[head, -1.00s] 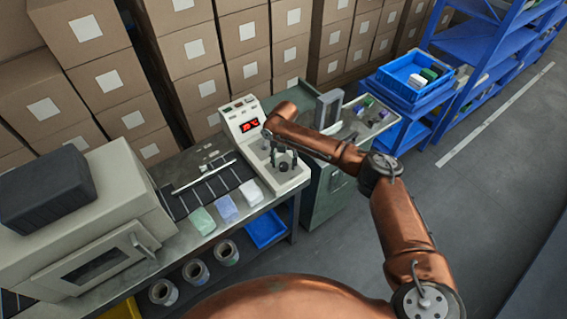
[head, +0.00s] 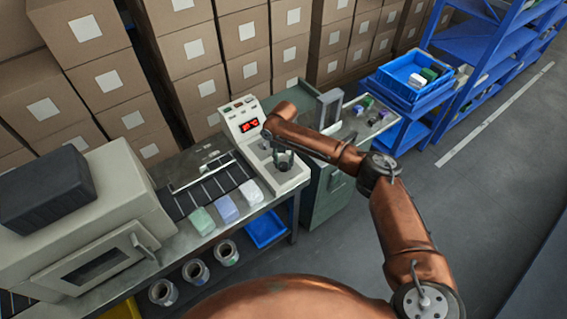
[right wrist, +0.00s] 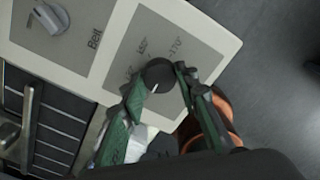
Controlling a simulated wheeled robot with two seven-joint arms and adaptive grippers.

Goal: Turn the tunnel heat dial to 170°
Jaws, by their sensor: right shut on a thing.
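The tunnel heat dial (right wrist: 159,74) is a round black knob on the pale control panel (right wrist: 120,40). My right gripper (right wrist: 158,78) is shut on it, with a green finger on either side. A small light mark shows on the knob's lower edge. Printed degree labels stand above the dial; the one at the right reads 170°, the others are hard to read. In the head view my right gripper (head: 283,160) points down at the panel (head: 290,181), and its fingers hide the dial. My left gripper is not in view.
A red display (head: 249,126) is lit on the panel's upright face; its digits are too small to read. Wrapped packs (head: 226,208) lie left of the panel. Boxes (head: 240,30) are stacked behind.

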